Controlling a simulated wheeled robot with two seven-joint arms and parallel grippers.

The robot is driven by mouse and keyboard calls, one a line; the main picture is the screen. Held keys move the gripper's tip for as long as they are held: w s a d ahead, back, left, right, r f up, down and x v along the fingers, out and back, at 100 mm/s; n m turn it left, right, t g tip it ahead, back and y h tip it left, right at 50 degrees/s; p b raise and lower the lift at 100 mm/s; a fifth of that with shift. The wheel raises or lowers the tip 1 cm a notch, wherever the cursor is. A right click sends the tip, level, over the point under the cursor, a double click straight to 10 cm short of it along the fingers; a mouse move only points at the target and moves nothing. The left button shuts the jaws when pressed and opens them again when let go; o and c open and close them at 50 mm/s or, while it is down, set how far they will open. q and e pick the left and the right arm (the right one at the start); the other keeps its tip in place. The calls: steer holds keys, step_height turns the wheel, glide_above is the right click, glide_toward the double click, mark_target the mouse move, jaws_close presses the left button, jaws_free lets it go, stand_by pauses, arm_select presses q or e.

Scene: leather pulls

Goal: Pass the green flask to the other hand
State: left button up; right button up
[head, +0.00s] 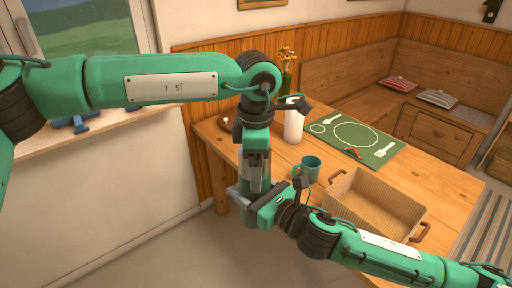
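My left gripper (255,183) points down in front of the table's near left corner. My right gripper (255,203) comes in from the right just below it, and the two meet or overlap in this view. A small green piece (257,216) shows at the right gripper's fingers. It looks like part of the green flask, but the grippers hide most of it. I cannot tell which fingers are closed on it. No other green flask stands clear on the table.
The wooden table (458,192) holds a teal mug (309,168), a wicker basket (372,205), a white bottle (293,124), a green placemat (388,138) and a green vase of flowers (287,80). A corner bench (435,128) stands behind. Open floor lies below the grippers.

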arm_select(q)
steer(key=shift+f, duration=0.25)
arm_select(e)
steer(key=shift+r, duration=0.1)
arm_select(q)
steer(key=c, duration=1.3)
steer(key=shift+c, duration=1.2)
arm_select(e)
steer(key=o, duration=1.3)
steer(key=shift+o, duration=0.2)
